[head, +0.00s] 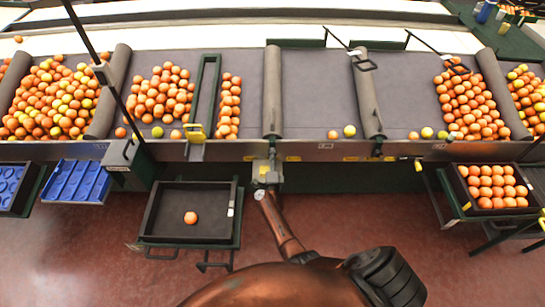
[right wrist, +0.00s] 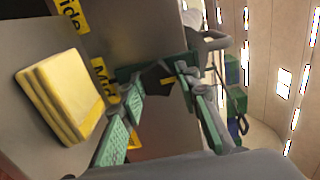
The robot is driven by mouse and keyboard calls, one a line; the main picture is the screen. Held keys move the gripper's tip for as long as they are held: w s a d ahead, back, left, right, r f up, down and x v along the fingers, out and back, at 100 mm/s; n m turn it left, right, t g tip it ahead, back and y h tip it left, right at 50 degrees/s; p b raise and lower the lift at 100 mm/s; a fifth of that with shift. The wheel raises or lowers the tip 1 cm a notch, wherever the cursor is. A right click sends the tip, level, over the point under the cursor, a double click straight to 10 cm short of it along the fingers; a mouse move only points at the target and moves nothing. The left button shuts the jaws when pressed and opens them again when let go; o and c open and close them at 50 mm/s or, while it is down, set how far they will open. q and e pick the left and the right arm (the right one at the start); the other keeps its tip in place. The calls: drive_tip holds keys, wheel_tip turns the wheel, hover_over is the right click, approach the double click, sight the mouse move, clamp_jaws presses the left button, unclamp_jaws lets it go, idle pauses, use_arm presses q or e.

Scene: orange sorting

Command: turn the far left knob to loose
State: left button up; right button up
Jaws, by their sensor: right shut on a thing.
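My right gripper (head: 268,176) reaches up to the front edge of the sorting table, below the middle roller, in the head view. In the right wrist view its green-padded fingers (right wrist: 163,90) are shut on a small dark knob (right wrist: 156,77), which sits between the fingertips. Yellow labels (right wrist: 72,12) with black lettering are on the grey panel beside it; one reads partly "ide". A thick yellow block (right wrist: 62,95) stands out from the panel at left. The knob's pointer and exact setting cannot be read. My left gripper is not in view.
Oranges lie in lanes on the grey table, split by rollers (head: 272,92). A black crate (head: 160,228) with one orange stands below at left, blue trays (head: 76,181) further left. A full crate (head: 462,190) stands at right. Red floor between the crates is open.

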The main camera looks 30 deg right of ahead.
drive_tip(key=shift+f, duration=0.1)
drive_tip(key=o, duration=1.1)
drive_tip(key=shift+o, duration=0.2)
